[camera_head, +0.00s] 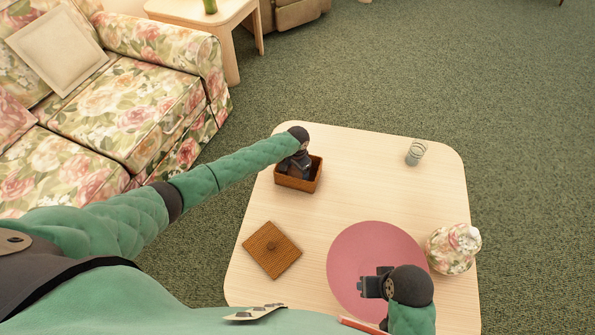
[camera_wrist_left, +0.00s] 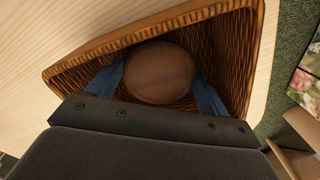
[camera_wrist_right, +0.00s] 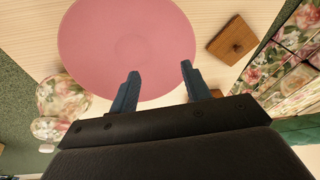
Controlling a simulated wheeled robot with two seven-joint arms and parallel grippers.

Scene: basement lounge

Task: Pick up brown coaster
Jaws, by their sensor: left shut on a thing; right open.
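The brown coaster (camera_wrist_left: 159,72) is a round wooden disc inside a woven basket (camera_wrist_left: 249,60) in the left wrist view. The basket (camera_head: 299,187) is a small rectangular brown box on the table in the head view, where my gripper hides the coaster. My left gripper (camera_wrist_left: 157,86) reaches down into the basket, with one blue finger at each side of the coaster, shut on it. The coaster looks to be still within the basket walls. My right gripper (camera_wrist_right: 160,70) is open and empty, above the pink round mat; it also shows in the head view (camera_head: 368,284).
A wire coil-like cup (camera_head: 416,152) stands at the back right. A floral sofa (camera_head: 130,105) is at left.

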